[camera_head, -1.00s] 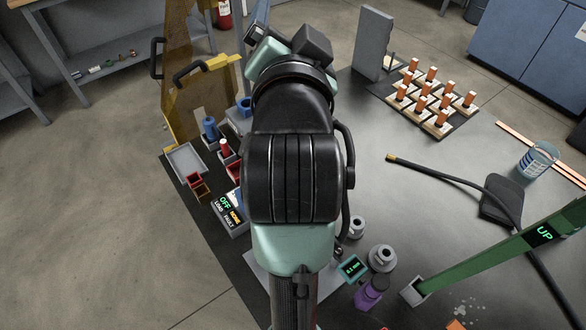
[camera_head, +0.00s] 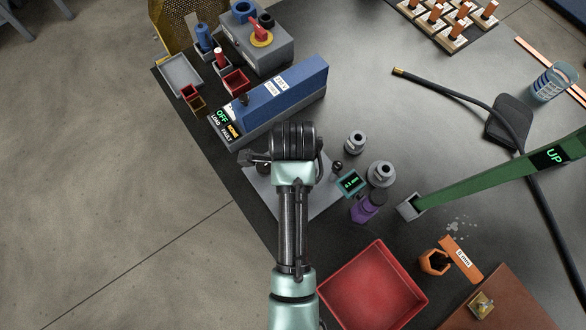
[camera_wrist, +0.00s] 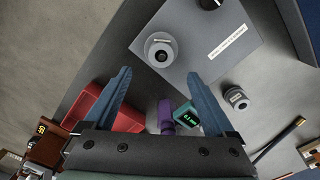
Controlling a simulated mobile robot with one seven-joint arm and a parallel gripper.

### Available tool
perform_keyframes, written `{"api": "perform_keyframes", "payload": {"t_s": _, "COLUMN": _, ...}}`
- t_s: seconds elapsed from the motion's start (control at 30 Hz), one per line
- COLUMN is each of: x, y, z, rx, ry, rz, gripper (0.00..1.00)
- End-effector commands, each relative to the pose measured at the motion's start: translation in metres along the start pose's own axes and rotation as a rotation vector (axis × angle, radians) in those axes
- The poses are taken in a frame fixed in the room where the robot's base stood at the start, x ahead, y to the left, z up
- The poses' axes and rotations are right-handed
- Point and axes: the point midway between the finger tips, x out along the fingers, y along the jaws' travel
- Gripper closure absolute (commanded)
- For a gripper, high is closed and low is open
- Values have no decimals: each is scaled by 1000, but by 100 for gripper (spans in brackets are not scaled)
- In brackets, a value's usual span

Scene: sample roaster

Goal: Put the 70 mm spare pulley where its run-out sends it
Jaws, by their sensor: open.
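Grey, flanged, pulley-like parts are in view, and I cannot read a size on any. One (camera_wrist: 160,49) stands upright on a labelled grey plate (camera_wrist: 205,62) in the wrist view. A second (camera_wrist: 237,98) stands off the plate; it shows in the head view (camera_head: 355,143), with a larger one (camera_head: 381,174) below it. My gripper (camera_wrist: 158,73) is open and empty, its blue fingers apart, just short of the part on the plate in the picture. My arm hides that part in the head view. A small gauge display (camera_head: 351,184) seems to read 0.1 mm.
A red tray (camera_head: 345,295) lies at the bottom. A green beam marked UP (camera_head: 490,184) crosses the right side. A blue-topped box with an OFF display (camera_head: 270,103) stands above my arm.

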Motion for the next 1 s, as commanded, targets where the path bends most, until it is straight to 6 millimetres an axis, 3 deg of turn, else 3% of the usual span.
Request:
{"api": "perform_keyframes", "payload": {"t_s": 0.3, "x": 64, "y": 0, "z": 0, "rx": -3, "ry": 1, "rz": 0, "gripper": 10}}
{"api": "perform_keyframes", "payload": {"t_s": 0.5, "x": 94, "y": -1, "z": 0, "rx": -3, "ry": 0, "rz": -2, "gripper": 10}}
{"api": "perform_keyframes", "payload": {"t_s": 0.7, "x": 106, "y": -1, "z": 0, "rx": -3, "ry": -1, "rz": -3, "gripper": 10}}
{"api": "perform_keyframes", "payload": {"t_s": 1.0, "x": 108, "y": -1, "z": 0, "rx": -3, "ry": -1, "rz": -4, "gripper": 10}}
